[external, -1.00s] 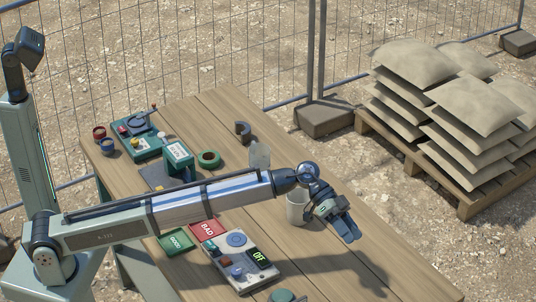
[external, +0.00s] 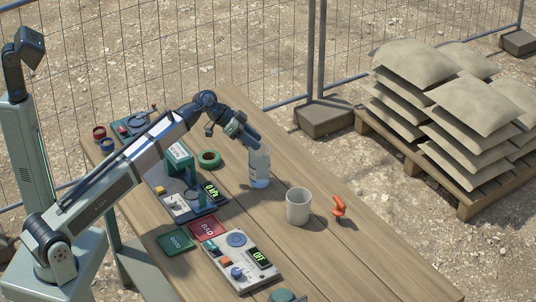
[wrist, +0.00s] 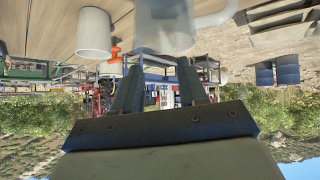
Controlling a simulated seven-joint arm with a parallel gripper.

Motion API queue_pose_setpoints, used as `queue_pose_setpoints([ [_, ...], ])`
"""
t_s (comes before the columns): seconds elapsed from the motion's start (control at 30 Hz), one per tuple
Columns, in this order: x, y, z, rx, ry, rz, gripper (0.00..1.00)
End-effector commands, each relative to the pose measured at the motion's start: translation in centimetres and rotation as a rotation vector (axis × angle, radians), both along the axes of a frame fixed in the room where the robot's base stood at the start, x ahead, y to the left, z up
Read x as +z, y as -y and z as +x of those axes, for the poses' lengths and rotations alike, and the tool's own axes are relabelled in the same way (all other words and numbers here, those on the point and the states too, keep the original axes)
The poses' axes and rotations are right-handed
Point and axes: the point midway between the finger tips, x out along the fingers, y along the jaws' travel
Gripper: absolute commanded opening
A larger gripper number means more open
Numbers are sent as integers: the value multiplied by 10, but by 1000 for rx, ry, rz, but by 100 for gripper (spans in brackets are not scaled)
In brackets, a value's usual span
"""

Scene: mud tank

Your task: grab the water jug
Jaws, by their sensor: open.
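The water jug (external: 260,170) is a clear, see-through vessel standing upright on the wooden table, left of and behind the white cup. In the wrist view, which is upside down, the jug (wrist: 166,27) hangs from the top with a pale handle (wrist: 217,12) at its right. My gripper (external: 254,141) is at the jug's top in the external view and partly hides it. In the wrist view my gripper (wrist: 158,75) has its two fingers apart, with nothing held between them. The fingertips are close to the jug's rim; I cannot tell whether they touch.
A white cup (external: 298,207) and an orange-red object (external: 339,207) stand to the right of the jug. A panel reading OFF (external: 240,262), green GOOD (external: 176,242) and red BAD (external: 207,227) trays, and a green ring (external: 209,159) lie nearby. The table's right front is clear.

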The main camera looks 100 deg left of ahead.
Motion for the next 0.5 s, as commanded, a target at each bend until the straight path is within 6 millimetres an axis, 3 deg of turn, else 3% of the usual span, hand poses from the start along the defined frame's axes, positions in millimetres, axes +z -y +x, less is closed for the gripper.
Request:
queue_pose_setpoints([
  [0.03,-1,-9,-23,28,-13,13,42],
  [0.2,-4,-32,-76,93,-49,46,42],
  [0.33,-5,-41,-100,122,-68,62,42],
  [0.5,-9,-47,-106,135,-76,67,42],
])
